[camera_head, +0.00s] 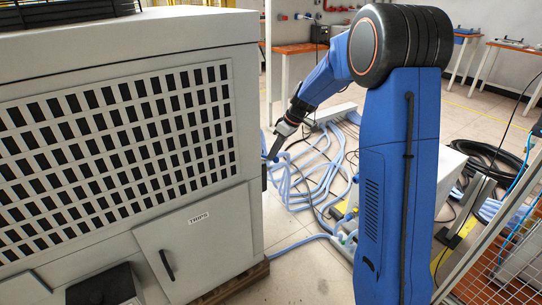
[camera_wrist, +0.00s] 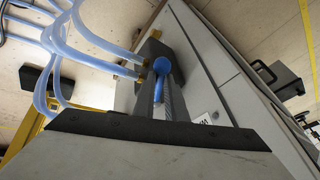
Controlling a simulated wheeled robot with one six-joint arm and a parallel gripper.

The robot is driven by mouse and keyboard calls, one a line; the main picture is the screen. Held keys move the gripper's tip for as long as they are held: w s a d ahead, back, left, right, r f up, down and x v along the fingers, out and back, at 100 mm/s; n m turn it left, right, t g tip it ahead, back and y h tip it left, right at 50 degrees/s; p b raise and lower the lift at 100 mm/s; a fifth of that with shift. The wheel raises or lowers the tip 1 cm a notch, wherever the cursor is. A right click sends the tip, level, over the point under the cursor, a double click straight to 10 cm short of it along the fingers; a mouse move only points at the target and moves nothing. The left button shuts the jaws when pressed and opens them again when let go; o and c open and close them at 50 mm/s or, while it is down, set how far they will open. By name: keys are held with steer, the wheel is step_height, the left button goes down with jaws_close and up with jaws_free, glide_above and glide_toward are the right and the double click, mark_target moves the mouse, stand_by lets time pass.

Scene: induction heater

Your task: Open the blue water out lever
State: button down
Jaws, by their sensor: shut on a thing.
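The blue water out lever (camera_wrist: 161,67) shows in the wrist view as a rounded blue piece at the fingertips. My gripper (camera_wrist: 160,84) is shut on it. The fingers hide much of the lever, so its exact angle cannot be told. Brass fittings (camera_wrist: 143,74) with light blue hoses lie just left of the fingers. In the head view my gripper (camera_head: 273,155) reaches to the right side of the grey heater cabinet (camera_head: 135,40). The lever is too small and covered to make out there.
Light blue hoses (camera_head: 300,172) lie in loops on the floor right of the cabinet, close to my gripper. A black handle (camera_wrist: 285,80) sticks out at the right of the wrist view. Orange-topped workbenches (camera_head: 300,48) stand at the back.

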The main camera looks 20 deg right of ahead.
steer(key=w+d+n+g+h, duration=0.1)
steer(key=w+n+g, duration=0.4)
steer(key=w+n, duration=0.3)
steer(key=shift+w+d+n, duration=0.15)
steer(key=shift+n, duration=1.95)
steer(key=c, duration=1.8)
jaws_free()
steer(key=shift+w, duration=0.1)
steer(key=v, duration=1.7)
steer(key=shift+r, duration=0.25)
